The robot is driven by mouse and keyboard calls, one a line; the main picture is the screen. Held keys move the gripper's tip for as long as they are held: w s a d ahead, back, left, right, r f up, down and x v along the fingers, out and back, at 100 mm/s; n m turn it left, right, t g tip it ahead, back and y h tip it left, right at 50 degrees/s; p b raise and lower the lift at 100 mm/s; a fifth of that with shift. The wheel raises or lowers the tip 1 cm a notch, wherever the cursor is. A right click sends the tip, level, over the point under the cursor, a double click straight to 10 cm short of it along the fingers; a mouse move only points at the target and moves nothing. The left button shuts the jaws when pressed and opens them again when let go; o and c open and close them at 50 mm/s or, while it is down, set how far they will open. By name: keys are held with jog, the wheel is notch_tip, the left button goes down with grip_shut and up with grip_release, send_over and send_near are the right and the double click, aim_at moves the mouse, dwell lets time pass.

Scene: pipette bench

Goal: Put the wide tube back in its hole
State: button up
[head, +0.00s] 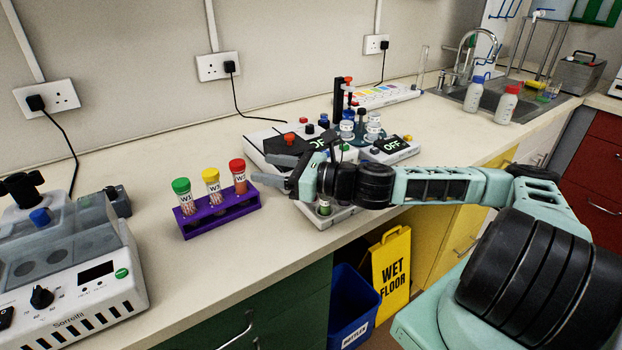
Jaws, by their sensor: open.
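A purple rack (222,214) stands on the bench left of centre and bears three wide tubes in a row. They are the green-capped tube (186,204), the yellow-capped tube (213,188) and the red-capped tube (239,183), all labelled and upright. I cannot tell which one the task means. My gripper (264,170) is open, with its fingers pointing left, just right of the red-capped tube. Nothing shows between the fingers. I cannot tell if a finger touches the tube or rack. The lower parts of the tubes are hidden by the rack.
A white bench machine (75,310) stands at the left. Behind and below my gripper are a grey device (340,217), scales (392,152) and several small bottles. A sink (490,95) is at the far right. Bare bench lies in front of the rack.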

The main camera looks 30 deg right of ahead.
jog(key=shift+p+v, duration=2.95)
jog(key=shift+v, duration=1.7)
